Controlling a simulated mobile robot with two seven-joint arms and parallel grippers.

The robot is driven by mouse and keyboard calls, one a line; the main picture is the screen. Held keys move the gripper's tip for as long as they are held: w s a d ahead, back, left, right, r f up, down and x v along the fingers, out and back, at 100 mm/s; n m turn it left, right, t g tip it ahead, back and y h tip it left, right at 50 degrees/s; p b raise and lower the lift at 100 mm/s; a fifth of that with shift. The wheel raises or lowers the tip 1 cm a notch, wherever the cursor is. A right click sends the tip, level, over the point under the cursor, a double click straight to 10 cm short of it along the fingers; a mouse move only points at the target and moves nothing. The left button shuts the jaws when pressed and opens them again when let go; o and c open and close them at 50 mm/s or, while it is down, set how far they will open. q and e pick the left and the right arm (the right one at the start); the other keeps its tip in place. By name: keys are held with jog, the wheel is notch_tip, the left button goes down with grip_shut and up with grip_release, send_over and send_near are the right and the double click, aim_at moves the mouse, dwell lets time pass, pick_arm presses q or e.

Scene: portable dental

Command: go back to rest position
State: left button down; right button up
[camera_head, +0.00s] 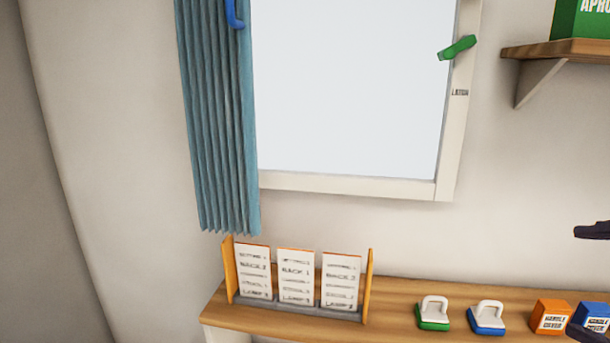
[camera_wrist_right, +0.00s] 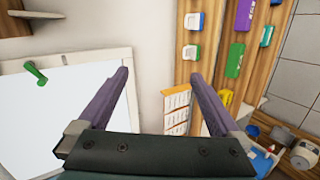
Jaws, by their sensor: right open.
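My right gripper (camera_head: 577,281) shows at the right edge of the head view as two dark fingertips, one above the other, over the right end of the wooden counter. In the right wrist view its two purple-grey fingers (camera_wrist_right: 159,73) stand wide apart. Nothing is between them, and only wall, window edge and counter show beyond. The rest of the right arm is out of the head view. My left gripper is in neither view.
A wooden counter (camera_head: 393,291) carries a card rack (camera_head: 369,285), a green-based block (camera_head: 434,313), a blue-based block (camera_head: 487,317), an orange box (camera_head: 550,316) and a blue box (camera_head: 592,316). Above are a window (camera_head: 350,90) with green latch (camera_head: 457,48), a blue curtain (camera_head: 217,120) and a shelf (camera_head: 560,50).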

jog(key=s+a+f+m+g+y+p, duration=0.1)
jog(key=s+a+f+m+g+y, duration=0.1)
jog(key=s+a+f+m+g, duration=0.3)
jog(key=s+a+f+m+y, duration=0.1)
jog(key=s+m, duration=0.2)
jog(key=s, duration=0.4)
jog(key=s+a+f+m+g+y+p, duration=0.1)
jog(key=s+a+f+m+g+y, duration=0.15)
jog(key=s+m, duration=0.2)
notch_tip(320, 180, up, 19)
jog(key=n+p, duration=0.1)
jog(key=p, duration=1.8)
jog(key=shift+f+h, duration=0.2)
jog(key=shift+h, duration=0.25)
jog(key=shift+d, duration=0.1)
jog(key=shift+s, duration=0.1)
jog(key=shift+c, duration=0.2)
